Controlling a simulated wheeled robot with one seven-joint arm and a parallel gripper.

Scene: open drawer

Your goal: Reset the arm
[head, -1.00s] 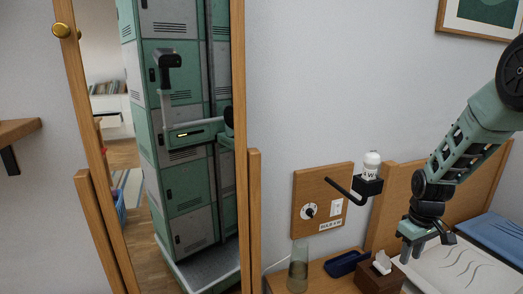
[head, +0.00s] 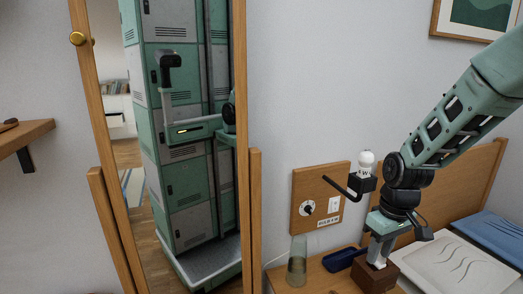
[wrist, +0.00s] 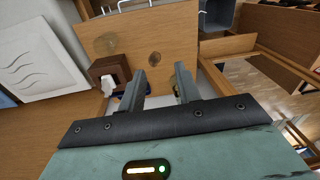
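My gripper (head: 379,252) hangs at the end of my arm on the right of the head view, above and in front of the brown tissue box (head: 374,276) on the wooden bedside top. In the wrist view the two fingers of my gripper (wrist: 162,85) stand apart with nothing between them. The tissue box (wrist: 108,72) shows there just left of the fingers, with a white tissue sticking up. No drawer can be made out clearly in the head view.
A glass (head: 297,262) and a blue tray (head: 343,259) stand beside the tissue box. A wall panel (head: 319,196) with a dial and a black lamp arm with a bulb (head: 365,161) is close to my gripper. A bed (head: 462,270) is at right and a tall mirror (head: 185,150) at left.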

